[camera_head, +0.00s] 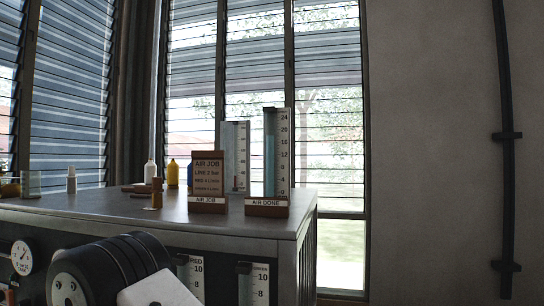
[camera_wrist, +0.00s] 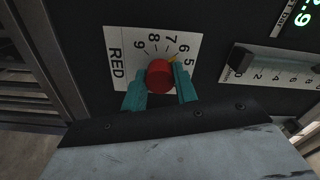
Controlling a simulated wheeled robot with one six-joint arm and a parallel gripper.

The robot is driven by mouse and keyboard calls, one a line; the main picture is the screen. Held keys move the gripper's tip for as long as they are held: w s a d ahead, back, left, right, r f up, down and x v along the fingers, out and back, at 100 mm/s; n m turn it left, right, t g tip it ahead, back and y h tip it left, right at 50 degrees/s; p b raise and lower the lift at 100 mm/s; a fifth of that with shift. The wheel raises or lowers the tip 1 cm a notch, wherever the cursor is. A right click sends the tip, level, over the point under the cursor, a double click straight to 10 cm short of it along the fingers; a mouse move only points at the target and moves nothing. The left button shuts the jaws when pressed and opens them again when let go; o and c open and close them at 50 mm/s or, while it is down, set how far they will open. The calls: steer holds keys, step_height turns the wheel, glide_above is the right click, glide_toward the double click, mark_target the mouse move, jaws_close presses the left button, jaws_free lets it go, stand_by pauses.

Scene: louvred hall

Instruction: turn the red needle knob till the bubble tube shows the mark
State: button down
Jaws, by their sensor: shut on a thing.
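In the wrist view the round red knob (camera_wrist: 160,76) sits on a white dial plate (camera_wrist: 118,62) marked RED, with the numbers 5 to 9 around it. A small yellow mark shows at the knob's edge near the 5 and 6. My gripper (camera_wrist: 161,84) has its teal fingers shut on the knob, one on each side. A tube with a scale (camera_wrist: 275,75) from 0 upward lies at the right; I cannot make out its bubble. In the head view a tube marked RED (camera_head: 190,275) shows partly on the cabinet front, its lower part hidden. My gripper is not visible there.
On the cabinet top (camera_head: 120,207) stand an AIR JOB card (camera_head: 207,178), naming line 2 and RED with a small L/min figure, an AIR DONE gauge (camera_head: 283,150), and several bottles. A second tube (camera_head: 252,283) and a round gauge (camera_head: 22,257) are on the front.

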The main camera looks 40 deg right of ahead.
steer(key=c, duration=1.1)
jaws_free()
steer(key=shift+a, duration=0.15)
steer(key=s+a+m, duration=0.3)
steer(key=a+m, duration=0.1)
steer(key=m, duration=0.7)
steer(key=s+a+m, duration=0.3)
steer(key=a+m, duration=0.1)
steer(key=m, duration=0.7)
steer(key=shift+x, duration=5.15)
jaws_close()
